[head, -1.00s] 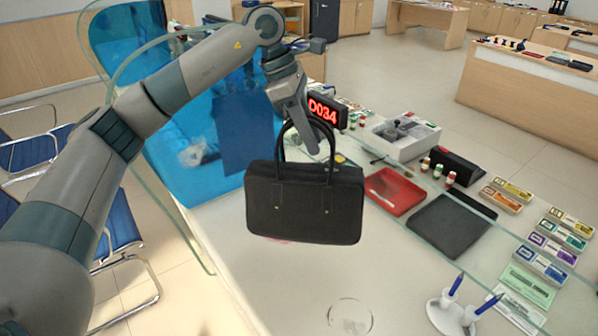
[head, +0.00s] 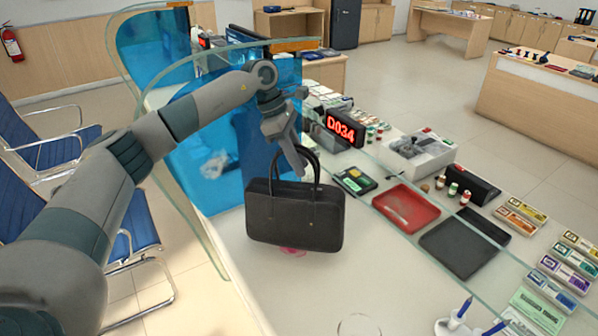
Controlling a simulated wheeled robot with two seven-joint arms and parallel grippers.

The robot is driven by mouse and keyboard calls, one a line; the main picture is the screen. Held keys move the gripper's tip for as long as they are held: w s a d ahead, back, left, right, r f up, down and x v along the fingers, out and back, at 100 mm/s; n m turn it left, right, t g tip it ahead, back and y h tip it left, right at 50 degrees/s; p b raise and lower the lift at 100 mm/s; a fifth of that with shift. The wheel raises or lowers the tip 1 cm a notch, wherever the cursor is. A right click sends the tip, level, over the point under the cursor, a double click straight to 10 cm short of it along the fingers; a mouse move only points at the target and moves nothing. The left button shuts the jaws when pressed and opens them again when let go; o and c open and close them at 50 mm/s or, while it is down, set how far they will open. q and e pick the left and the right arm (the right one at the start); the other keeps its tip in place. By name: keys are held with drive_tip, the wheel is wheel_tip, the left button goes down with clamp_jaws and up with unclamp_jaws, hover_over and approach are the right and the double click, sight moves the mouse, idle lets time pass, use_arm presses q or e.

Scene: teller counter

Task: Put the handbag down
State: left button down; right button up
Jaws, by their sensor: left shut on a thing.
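The black handbag (head: 293,218) is upright in the middle of the head view, over the near part of the pale counter (head: 375,270). My left gripper (head: 299,168) is at the top of its looped handles and shut on them. The jaws are partly hidden by the handles and the wrist. I cannot tell whether the bag's base touches the counter. A small pink thing (head: 293,251) shows just below the bag's lower edge. My right gripper is not in view.
A pen holder (head: 459,327) is at the front right. Bare counter lies in front.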

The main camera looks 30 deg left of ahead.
sight(306, 189)
use_arm(q)
wheel_tip(306, 189, down, 2)
drive_tip(key=shift+f+p, duration=0.1)
drive_tip(key=shift+p, duration=0.85)
drive_tip(key=shift+f, duration=0.8)
drive_tip(key=c, duration=1.4)
unclamp_jaws()
drive_tip(key=shift+f, duration=0.1)
drive_tip(key=shift+c, duration=0.2)
drive_tip(key=shift+s, duration=0.1)
drive_tip(key=shift+r, duration=0.2)
